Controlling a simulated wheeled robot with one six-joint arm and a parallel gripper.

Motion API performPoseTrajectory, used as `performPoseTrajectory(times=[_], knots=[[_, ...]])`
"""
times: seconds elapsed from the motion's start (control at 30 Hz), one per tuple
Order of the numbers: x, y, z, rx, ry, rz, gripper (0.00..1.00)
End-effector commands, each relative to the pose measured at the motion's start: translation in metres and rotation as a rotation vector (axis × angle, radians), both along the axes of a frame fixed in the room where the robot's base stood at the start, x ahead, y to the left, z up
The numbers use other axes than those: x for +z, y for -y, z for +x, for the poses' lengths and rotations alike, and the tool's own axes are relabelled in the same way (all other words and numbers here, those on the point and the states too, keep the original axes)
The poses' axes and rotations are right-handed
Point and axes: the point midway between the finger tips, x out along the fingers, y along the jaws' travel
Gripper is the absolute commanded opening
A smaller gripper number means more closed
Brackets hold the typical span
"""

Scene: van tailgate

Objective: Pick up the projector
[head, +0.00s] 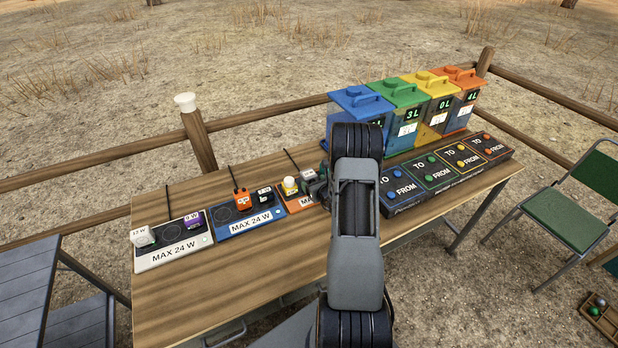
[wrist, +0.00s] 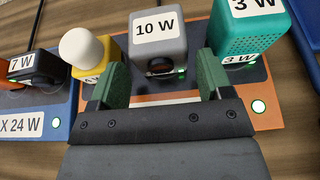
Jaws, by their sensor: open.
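The projector appears to be the grey box (wrist: 160,38) labelled 10 W, with a dark round lens low on its front, in the wrist view. It stands upright on the orange pad (wrist: 265,117). My gripper (wrist: 162,78) is open, with green fingers. One finger lies near the projector's lower left and the other near its lower right, with the box beyond and between them. I cannot tell if they touch it.
A yellow device with a white dome (wrist: 92,52) stands close left of the projector, a teal 3 W box (wrist: 250,30) close right. A black 7 W device (wrist: 36,68) is on the blue pad (head: 228,224). Coloured canisters (head: 404,110) stand at the back right. The table's front (head: 220,290) is clear.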

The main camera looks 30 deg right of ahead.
Motion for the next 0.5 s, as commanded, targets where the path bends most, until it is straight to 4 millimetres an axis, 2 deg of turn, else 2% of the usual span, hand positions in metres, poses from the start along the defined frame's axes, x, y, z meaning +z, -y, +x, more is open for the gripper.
performPoseTrajectory(times=[0.23, 0.5], knots=[[-0.01, 0.004, 0.026, 0.001, 0.0, -0.001, 0.72], [-0.013, 0.005, 0.03, 0.001, -0.001, 0.001, 0.72]])
